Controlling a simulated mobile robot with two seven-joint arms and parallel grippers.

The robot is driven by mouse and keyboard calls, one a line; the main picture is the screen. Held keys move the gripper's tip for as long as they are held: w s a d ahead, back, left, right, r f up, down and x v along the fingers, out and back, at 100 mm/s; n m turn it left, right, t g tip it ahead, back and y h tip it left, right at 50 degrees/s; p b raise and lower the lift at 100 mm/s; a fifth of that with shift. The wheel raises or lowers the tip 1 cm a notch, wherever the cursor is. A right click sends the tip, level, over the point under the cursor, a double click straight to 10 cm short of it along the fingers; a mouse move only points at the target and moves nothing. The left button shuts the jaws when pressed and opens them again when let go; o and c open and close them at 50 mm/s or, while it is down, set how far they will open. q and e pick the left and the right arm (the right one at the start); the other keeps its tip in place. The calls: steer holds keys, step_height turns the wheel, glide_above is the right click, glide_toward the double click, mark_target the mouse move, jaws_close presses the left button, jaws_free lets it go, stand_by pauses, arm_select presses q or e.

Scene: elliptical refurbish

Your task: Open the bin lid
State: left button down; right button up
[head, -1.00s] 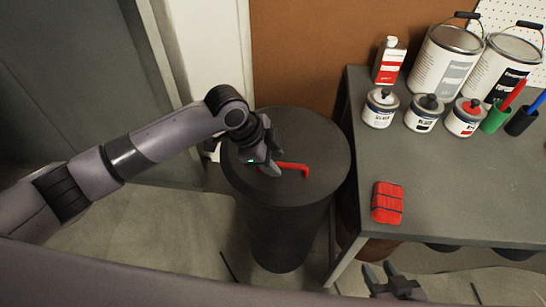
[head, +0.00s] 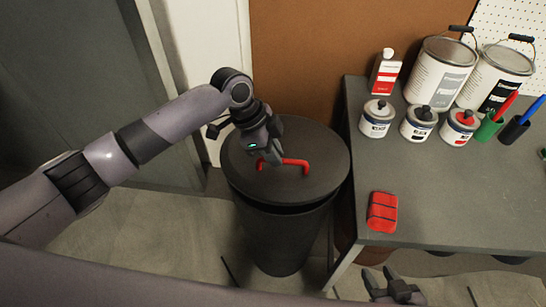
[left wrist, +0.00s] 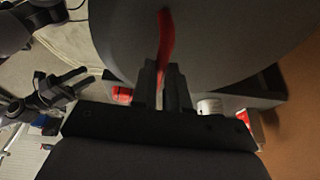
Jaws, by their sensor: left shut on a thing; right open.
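The dark round bin (head: 275,240) stands on the floor, left of the workbench. Its lid (head: 325,170) sits slightly raised, with a dark gap showing between the lid's edge and the bin's rim at the front. A red bar handle (head: 298,162) is on top of the lid. My left gripper (head: 273,158) is shut on the handle. The left wrist view shows the red handle (left wrist: 166,35) between the fingers (left wrist: 163,82) and the lid (left wrist: 225,40) beyond. My right gripper (head: 393,287) is open and empty at the bottom edge, in front of the bench.
The workbench (head: 460,205) right of the bin holds a red block (head: 382,212), small paint tins (head: 418,123), large cans (head: 438,72), a bottle (head: 386,73) and marker cups (head: 513,128). A brown wall is behind the bin; a grey panel (head: 70,80) stands left. Floor left of the bin is clear.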

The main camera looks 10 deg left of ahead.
arm_select(q)
steer(key=w+r, duration=0.7)
steer(key=r, duration=0.2)
steer(key=shift+w+r+g, duration=0.3)
steer(key=shift+g, duration=0.1)
arm_select(e)
steer(key=shift+s+r, duration=0.1)
steer(key=shift+r, duration=0.6)
arm_select(q)
steer(key=shift+a, duration=0.15)
steer(key=c, duration=1.4)
jaws_free()
steer(key=shift+f, duration=0.1)
steer(key=shift+o, duration=1.4)
steer(key=shift+w+f, duration=0.1)
steer(key=shift+w, duration=0.2)
steer(key=v, duration=0.7)
steer(key=shift+r, duration=0.25)
arm_select(e)
steer(key=shift+f, duration=0.35)
